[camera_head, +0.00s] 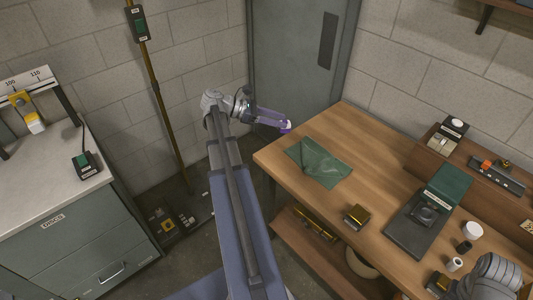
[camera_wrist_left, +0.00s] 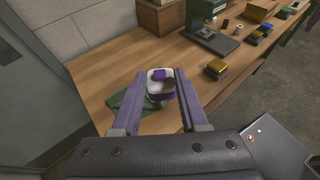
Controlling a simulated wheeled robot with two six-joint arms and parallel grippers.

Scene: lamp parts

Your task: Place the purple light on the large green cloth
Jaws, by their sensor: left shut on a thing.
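The purple light (camera_wrist_left: 160,75) is a small purple and white piece between the two fingers of my left gripper (camera_wrist_left: 158,92) in the left wrist view. The left gripper is shut on it. In the head view my left gripper (camera_head: 274,119) reaches over the table's far left corner, and a bit of the purple light (camera_head: 286,128) shows at its tips. The green cloth (camera_head: 318,162) lies flat and slightly creased on the table, to the right of and nearer than the gripper. In the left wrist view the cloth (camera_wrist_left: 126,103) is partly hidden behind the fingers and the light.
The wooden table (camera_head: 365,145) has free room around the cloth. A gold block (camera_head: 356,216) stands near its front edge. A dark green-and-black device (camera_head: 428,212) and small cylinders stand to the right. My right arm shows at the lower right; its fingers are not visible.

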